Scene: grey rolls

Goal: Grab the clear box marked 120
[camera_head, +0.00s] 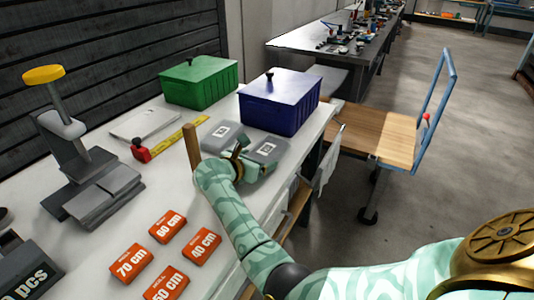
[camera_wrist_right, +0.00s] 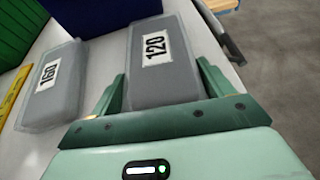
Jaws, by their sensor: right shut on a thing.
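The clear box marked 120 (camera_head: 264,149) is a greyish box with a white label, on the white table in the head view. In the right wrist view the 120 box (camera_wrist_right: 161,70) sits between the two green fingers, its label facing up. My right gripper (camera_head: 252,163) is shut on it, one finger along each side; it also shows in the right wrist view (camera_wrist_right: 160,88). A similar box marked 160 (camera_wrist_right: 55,85) lies just left of it, apart from the gripper; it shows in the head view too (camera_head: 223,133). My left gripper is not in view.
A blue lidded bin (camera_head: 281,105) stands just behind the boxes, with a green lidded bin (camera_head: 199,82) to its left. A yellow tape measure (camera_head: 178,138), a grey press (camera_head: 80,165) and several orange boxes (camera_head: 131,263) are on the table. A wooden-topped cart (camera_head: 370,136) stands to the right.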

